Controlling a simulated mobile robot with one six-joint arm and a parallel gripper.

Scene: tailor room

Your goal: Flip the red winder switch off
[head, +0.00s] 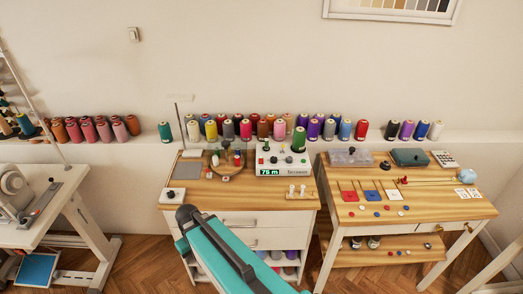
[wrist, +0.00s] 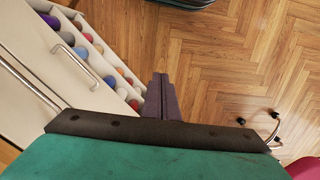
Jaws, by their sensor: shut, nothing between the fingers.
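The winder (head: 283,171) is a white box at the back right of the middle wooden table, with a lit display reading "75 m". A small red control (head: 274,160) shows on its face. It is too small to tell whether it is on or off. A green thread cone (head: 299,141) stands at the winder's right side. My gripper (wrist: 160,97) shows in the wrist view, its dark fingers together and empty, over the wood floor beside the cabinet's thread shelf. I cannot make out the fingers in the head view, and the winder is outside the wrist view.
My teal arm crosses the front of the middle table (head: 245,199). A round wooden stand (head: 224,160) with small spools is left of the winder. Thread cones line the wall ledge behind. A second table (head: 440,208) stands to the right. A drawer handle (wrist: 74,62) juts out near my gripper.

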